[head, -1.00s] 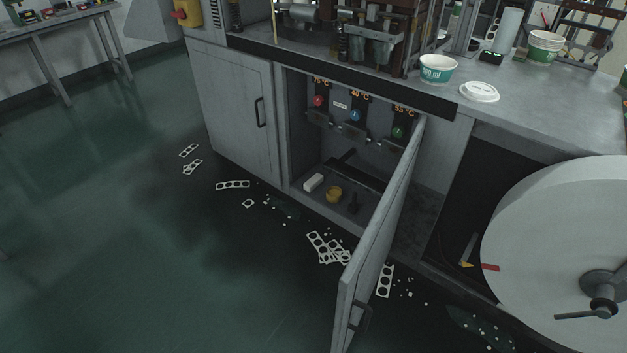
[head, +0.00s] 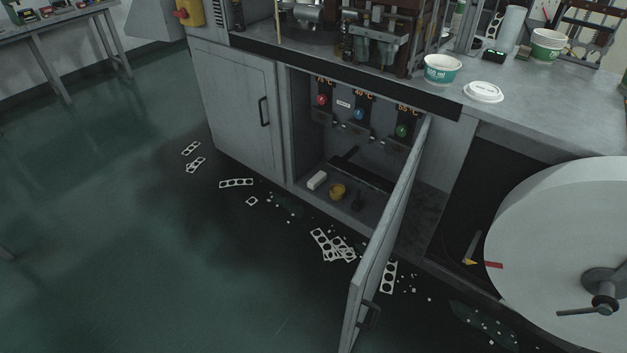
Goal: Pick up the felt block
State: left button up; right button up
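A small white block (head: 317,180), which looks like the felt block, lies on the floor of the open cabinet (head: 318,206), near its front left. Neither of my grippers shows in the head view.
The cabinet door (head: 388,235) stands open toward me on the right of the opening. The left door (head: 238,108) is shut. A large white roll (head: 560,235) is at the right. Punched white scraps (head: 330,245) litter the floor before the cabinet.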

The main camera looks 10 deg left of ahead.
aim_at(320, 176)
jog(key=i+j, duration=0.15)
jog(key=j, duration=0.25)
jog(key=i+j+z, duration=0.1)
jog(key=j, duration=0.35)
jog(key=i+j, duration=0.15)
jog(key=j, duration=0.3)
jog(key=i+j, duration=0.15)
jog(key=j, duration=0.25)
jog(key=z, duration=0.05)
